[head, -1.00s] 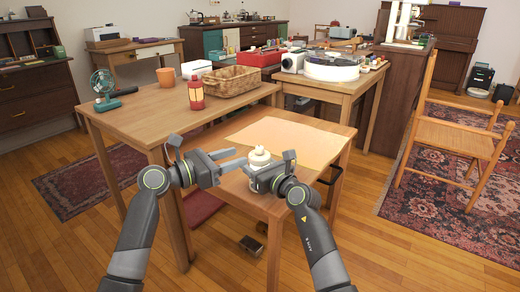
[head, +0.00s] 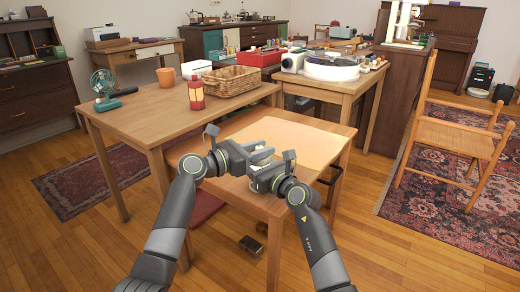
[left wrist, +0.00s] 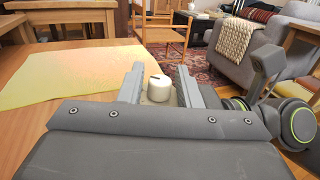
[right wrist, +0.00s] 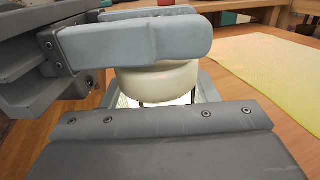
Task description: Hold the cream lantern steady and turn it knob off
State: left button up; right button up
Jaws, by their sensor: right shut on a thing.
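The cream lantern (left wrist: 160,89) shows its rounded cap between my left fingers in the left wrist view. In the right wrist view the cap (right wrist: 160,83) sits above a bright glass part with dark wires. My right gripper (head: 262,178) is shut on the lantern's body, low down, near the small table's front edge. My left gripper (head: 262,155) is open, its fingers on either side of the lantern's top. In the right wrist view these fingers (right wrist: 145,38) cross above the cap and hide the knob. I cannot tell whether they touch it. The lantern is mostly hidden in the head view.
A peach mat (head: 300,140) covers much of the low table behind the grippers. The taller table (head: 150,125) at left bears a red lantern (head: 196,93), a wicker basket (head: 233,81), a terracotta pot (head: 166,77) and a teal fan (head: 104,85).

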pick_arm(q)
grip_shut()
jog(key=shift+n+t, duration=0.3)
jog(key=shift+t, duration=0.1)
jog(key=shift+f+n+t+y, duration=0.1)
jog(key=shift+n+t+y, duration=1)
jog(key=shift+t+y, duration=0.25)
jog(key=shift+o, duration=1.5)
grip_release()
jog(key=shift+a, duration=0.15)
jog(key=v, duration=1.1)
jog(key=shift+s+a, duration=0.15)
jog(key=shift+s, duration=0.25)
